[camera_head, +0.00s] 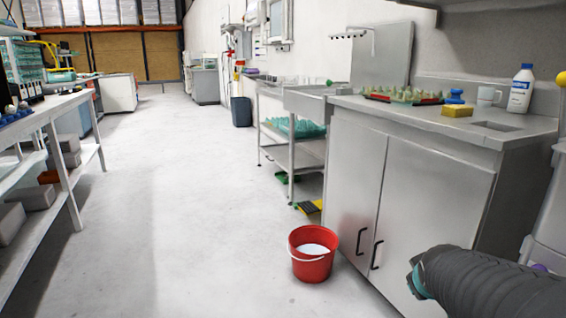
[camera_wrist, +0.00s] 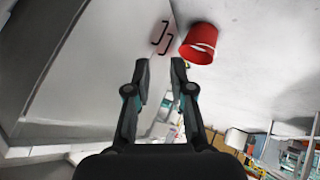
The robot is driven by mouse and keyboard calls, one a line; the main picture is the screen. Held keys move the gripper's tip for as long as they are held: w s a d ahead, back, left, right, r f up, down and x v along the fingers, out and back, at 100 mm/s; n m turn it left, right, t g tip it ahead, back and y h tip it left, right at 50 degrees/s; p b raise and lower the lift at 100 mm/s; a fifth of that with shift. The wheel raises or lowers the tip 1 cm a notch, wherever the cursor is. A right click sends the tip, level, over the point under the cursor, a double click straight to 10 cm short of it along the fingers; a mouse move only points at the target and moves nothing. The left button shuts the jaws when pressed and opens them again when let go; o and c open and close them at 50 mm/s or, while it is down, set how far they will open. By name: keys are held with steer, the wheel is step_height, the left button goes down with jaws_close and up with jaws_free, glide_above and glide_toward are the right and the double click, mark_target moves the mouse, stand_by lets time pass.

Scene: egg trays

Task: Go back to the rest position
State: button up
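My gripper (camera_wrist: 161,66) shows in the wrist view with its two fingers apart and nothing between them. Beyond the fingers are the cabinet door handles and a red bucket (camera_wrist: 200,42). In the head view only part of my dark arm shows at the lower right, in front of the steel cabinet (camera_head: 435,195); the gripper fingers cannot be made out there. An egg tray (camera_head: 403,97) with a red edge and pale green contents sits on the counter (camera_head: 450,122), well above and apart from my arm.
The red bucket (camera_head: 312,262) with white contents stands on the floor by the cabinet. Shelving (camera_head: 45,112) lines the left. The aisle floor between is clear.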

steer(key=s+a+r+m+g+y+p, duration=0.1)
steer(key=s+a+r+y, duration=0.1)
steer(key=s+a, duration=0.5)
steer(key=s+a+r+m+g+y+p, duration=0.1)
steer(key=s+a+r, duration=0.1)
steer(key=s+a, duration=0.6)
steer(key=shift+s+a+y, duration=0.25)
steer(key=shift+a+y, duration=0.15)
steer(key=shift+a, duration=0.15)
steer(key=shift+r, duration=0.1)
